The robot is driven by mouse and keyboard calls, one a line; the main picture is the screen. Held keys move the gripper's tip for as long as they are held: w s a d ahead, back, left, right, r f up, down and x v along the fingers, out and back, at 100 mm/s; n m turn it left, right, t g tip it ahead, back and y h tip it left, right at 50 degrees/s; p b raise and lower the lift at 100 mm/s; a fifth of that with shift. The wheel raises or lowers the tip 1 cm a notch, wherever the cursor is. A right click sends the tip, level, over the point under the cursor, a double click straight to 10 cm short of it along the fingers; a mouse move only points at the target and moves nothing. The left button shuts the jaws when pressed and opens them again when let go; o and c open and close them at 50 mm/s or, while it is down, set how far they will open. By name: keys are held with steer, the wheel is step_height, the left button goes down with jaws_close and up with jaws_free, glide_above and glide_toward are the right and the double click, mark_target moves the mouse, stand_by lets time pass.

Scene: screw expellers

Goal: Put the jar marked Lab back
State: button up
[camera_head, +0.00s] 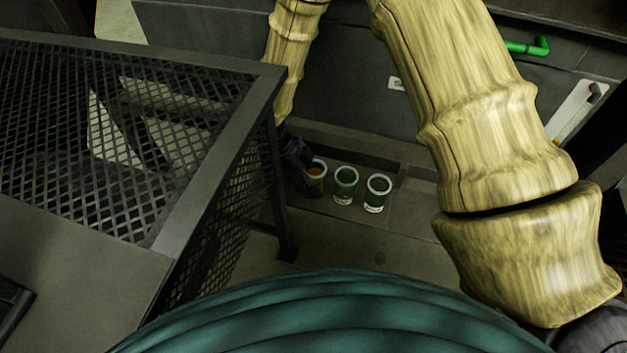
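Three small jars with white rims stand in a row on a low grey ledge in the head view. The labels are too small to read, so I cannot tell which is marked Lab. My gripper (303,176) is dark and reaches down at the left side of the left jar. Its fingers are too dark and small to tell whether they grip it.
A dark mesh-topped metal frame (216,225) fills the left, its corner leg close to my gripper. A grey machine wall (340,100) rises behind the jars, with a green handle (527,47) at upper right. Some bare ledge lies right of the jars.

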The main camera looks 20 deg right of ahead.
steer(key=o, duration=0.5)
steer(key=p+v, duration=0.5)
steer(key=v, duration=0.7)
steer(key=shift+r, duration=0.15)
